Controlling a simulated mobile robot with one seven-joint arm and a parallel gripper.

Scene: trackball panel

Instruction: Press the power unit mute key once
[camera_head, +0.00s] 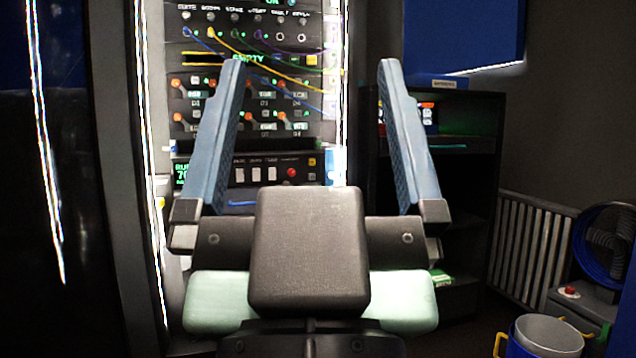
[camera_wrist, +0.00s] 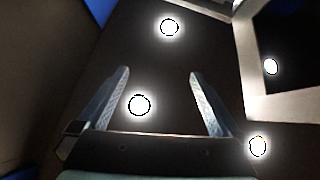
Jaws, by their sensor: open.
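My gripper (camera_head: 312,66) is open and empty, its two blue fingers raised and wide apart in front of the rack. It also shows open in the wrist view (camera_wrist: 159,73), where no key is visible between the fingers. A lower rack unit (camera_head: 262,194) has a green readout (camera_head: 182,173), white rocker switches (camera_head: 256,174), a red button (camera_head: 292,172) and small keys (camera_head: 312,162) at its right end. It may be the power unit, but its lettering is too small to read. I cannot tell which key is mute. My gripper body hides what lies below this unit.
Above are a panel with orange-tipped levers (camera_head: 196,80) and a patch panel with colored cables (camera_head: 262,42) hanging across the rack. A dark shelf cabinet (camera_head: 466,145) stands at right.

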